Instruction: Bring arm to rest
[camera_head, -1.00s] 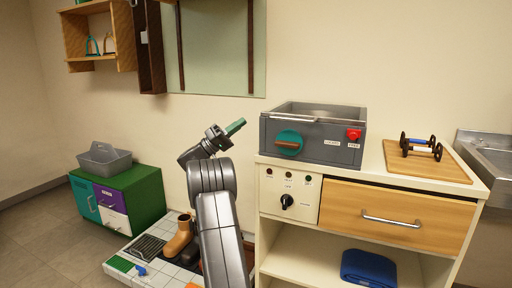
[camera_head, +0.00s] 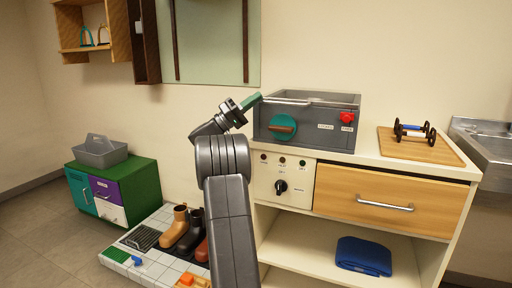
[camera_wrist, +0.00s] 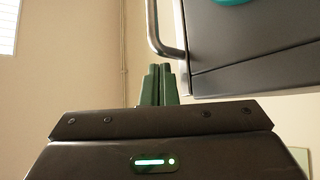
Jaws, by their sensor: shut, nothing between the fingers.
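My gripper (camera_head: 252,102) is at the end of my raised arm, in the middle of the head view, just left of the grey box on the counter. Its green fingers are closed together and empty. In the wrist view the fingers (camera_wrist: 159,84) stand side by side, with a metal bar handle (camera_wrist: 163,32) and the dark side of the box (camera_wrist: 240,50) just above and to the right. I cannot tell whether the fingertips touch the box.
The grey box (camera_head: 340,137) with a teal knob and red knob stands on the cream cabinet (camera_head: 262,180). A wooden board (camera_head: 425,150) with a small rack is at right. Boots (camera_head: 176,228) stand on a tiled platform at lower left. A green cabinet (camera_head: 140,178) stands further left.

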